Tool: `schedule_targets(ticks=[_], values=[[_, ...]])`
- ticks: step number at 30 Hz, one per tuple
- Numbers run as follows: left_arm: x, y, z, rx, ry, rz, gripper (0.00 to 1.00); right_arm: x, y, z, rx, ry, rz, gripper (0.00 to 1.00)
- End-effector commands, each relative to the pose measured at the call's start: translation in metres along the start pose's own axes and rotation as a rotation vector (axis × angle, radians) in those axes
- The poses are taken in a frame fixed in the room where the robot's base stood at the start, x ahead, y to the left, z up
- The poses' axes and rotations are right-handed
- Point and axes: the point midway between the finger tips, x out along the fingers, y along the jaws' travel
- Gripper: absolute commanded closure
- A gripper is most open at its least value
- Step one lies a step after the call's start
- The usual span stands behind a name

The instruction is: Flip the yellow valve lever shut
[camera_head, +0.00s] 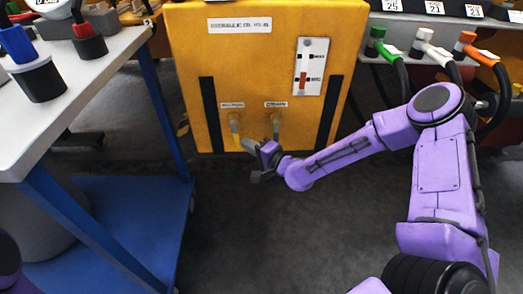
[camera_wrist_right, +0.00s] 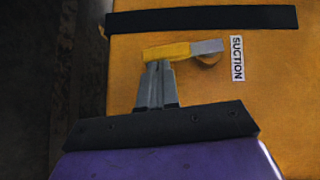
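The yellow lever (camera_head: 249,146) is low on the front of the orange hydraulic cabinet (camera_head: 205,60), below the SUCTION label. In the right wrist view the lever (camera_wrist_right: 168,51) is a short yellow bar with a grey end towards the label. My right gripper (camera_head: 264,160) is at the lever's lower end. In the right wrist view its fingers (camera_wrist_right: 157,78) are close together, with nothing visible between them. Their tips are at the yellow bar's edge; I cannot tell whether they touch it. My left gripper is out of view.
A DRAIN fitting (camera_head: 276,126) is just right of the lever. A white-topped bench with blue legs (camera_head: 95,65) stands at left, with a blue lower shelf (camera_head: 130,225). Hoses with coloured connectors (camera_head: 430,45) hang at right. The dark floor (camera_head: 290,230) in front is clear.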

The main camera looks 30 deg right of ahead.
Motion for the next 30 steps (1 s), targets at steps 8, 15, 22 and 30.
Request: schedule_targets(ticks=[8,15,22,30], values=[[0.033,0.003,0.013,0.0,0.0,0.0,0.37,0.005,0.008,0.005,0.093,0.003,-0.094,1.0],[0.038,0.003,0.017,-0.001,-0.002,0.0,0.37,0.007,0.006,0.007,0.124,0.004,-0.124,1.0],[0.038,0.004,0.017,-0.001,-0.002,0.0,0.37,0.007,0.005,0.007,0.127,0.005,-0.126,1.0],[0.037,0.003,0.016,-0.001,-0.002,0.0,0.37,0.006,0.005,0.005,0.126,0.004,-0.126,1.0]])
